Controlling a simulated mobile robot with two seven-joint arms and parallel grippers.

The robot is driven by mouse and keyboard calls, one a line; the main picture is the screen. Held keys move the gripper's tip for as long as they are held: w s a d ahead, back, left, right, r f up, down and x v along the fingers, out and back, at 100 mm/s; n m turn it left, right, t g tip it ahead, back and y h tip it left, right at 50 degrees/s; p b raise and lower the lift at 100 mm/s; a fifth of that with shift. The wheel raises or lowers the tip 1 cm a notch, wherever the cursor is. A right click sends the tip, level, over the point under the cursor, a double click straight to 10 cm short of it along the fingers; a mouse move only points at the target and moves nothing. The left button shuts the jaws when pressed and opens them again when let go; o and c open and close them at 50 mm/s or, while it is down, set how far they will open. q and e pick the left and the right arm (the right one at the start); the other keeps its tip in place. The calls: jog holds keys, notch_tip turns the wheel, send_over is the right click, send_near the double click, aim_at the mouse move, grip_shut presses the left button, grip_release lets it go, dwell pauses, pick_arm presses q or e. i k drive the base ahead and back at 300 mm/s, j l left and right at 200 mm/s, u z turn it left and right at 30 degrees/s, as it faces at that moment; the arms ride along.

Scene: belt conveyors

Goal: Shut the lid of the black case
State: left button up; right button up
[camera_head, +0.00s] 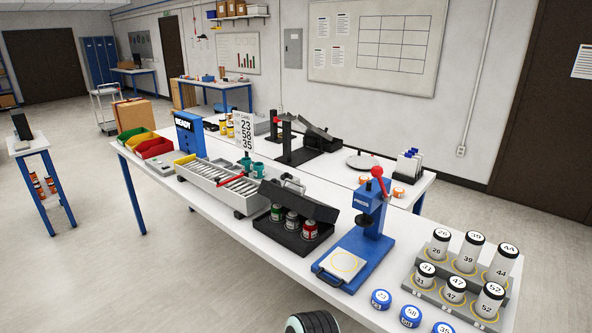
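The black case (291,243) stands on the near white table, left of the blue press. Its lid (303,203) is open, tilted up at the back of the case. Inside stand a green can (277,212), a dark-labelled can (292,221) and a red can (311,229), with their tops showing above the base's rim. A dark ribbed round part at the bottom edge, in front of the table, may be mine, but I cannot tell.
A blue press (356,240) with a red handle stands close right of the case. A small conveyor (222,184) is close on its left. A rack (455,283) of numbered cylinders and several blue-and-white round pieces (381,299) are farther right. Bare tabletop lies in front of the case.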

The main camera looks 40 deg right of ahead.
aim_at(310, 208)
jog(key=i+z, duration=0.4)
jog(key=i+j+z, duration=0.15)
jog(key=z, duration=0.25)
jog(key=i+j+z, duration=0.4)
jog(key=i+l, duration=0.05)
jog(key=l, duration=0.05)
